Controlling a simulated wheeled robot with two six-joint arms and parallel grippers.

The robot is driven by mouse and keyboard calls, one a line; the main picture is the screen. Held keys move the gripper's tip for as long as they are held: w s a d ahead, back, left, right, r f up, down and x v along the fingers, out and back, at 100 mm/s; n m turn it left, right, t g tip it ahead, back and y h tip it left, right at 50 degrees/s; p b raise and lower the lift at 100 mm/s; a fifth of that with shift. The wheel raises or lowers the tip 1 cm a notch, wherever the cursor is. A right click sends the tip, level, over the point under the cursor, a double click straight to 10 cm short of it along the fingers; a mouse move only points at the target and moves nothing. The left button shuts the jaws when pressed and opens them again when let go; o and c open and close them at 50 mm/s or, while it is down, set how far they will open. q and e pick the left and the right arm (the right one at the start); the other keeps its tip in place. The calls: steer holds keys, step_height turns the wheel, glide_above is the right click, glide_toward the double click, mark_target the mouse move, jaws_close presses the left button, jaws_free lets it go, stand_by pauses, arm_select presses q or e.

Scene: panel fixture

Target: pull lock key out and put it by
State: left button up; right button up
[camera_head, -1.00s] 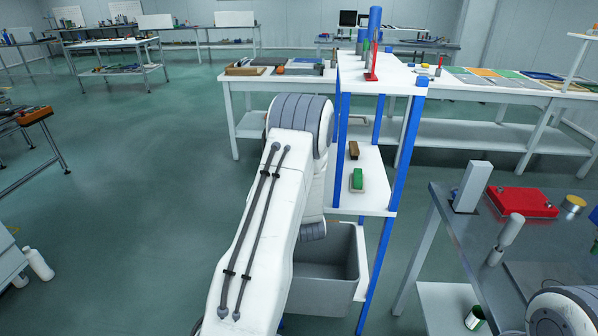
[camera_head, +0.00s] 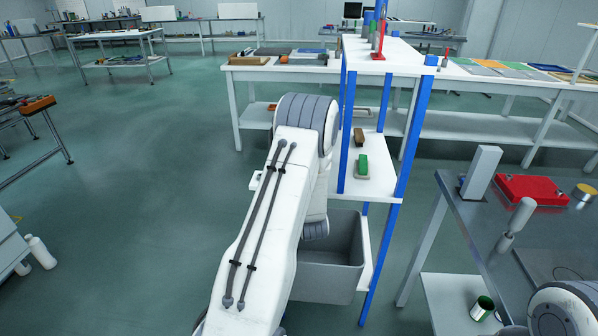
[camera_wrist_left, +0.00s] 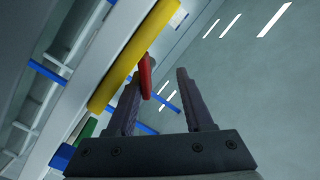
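I cannot make out the lock key for certain in either view. In the left wrist view my left gripper (camera_wrist_left: 160,74) is open, its two dark fingers well apart. A slim red piece (camera_wrist_left: 147,76) shows by the tip of the left finger; I cannot tell whether they touch. A yellow bar (camera_wrist_left: 133,58) runs diagonally behind that finger. In the head view a red upright piece (camera_head: 380,40) stands on the top board of the shelf rack (camera_head: 400,58). My left arm hides its own gripper there. My right gripper is out of view.
A grey bin (camera_head: 333,282) sits low in the rack, beside my left arm. Green (camera_head: 361,165) and brown (camera_head: 359,137) blocks lie on the middle shelf. At right, a dark-topped table (camera_head: 470,222) carries a red box (camera_head: 530,190) and a grey upright block (camera_head: 481,172). Open floor lies at left.

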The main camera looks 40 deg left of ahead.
arm_select(q)
steer(key=v, duration=1)
steer(key=shift+s+d+b, duration=0.15)
steer(key=shift+d+b, duration=0.05)
steer(key=shift+b, duration=0.25)
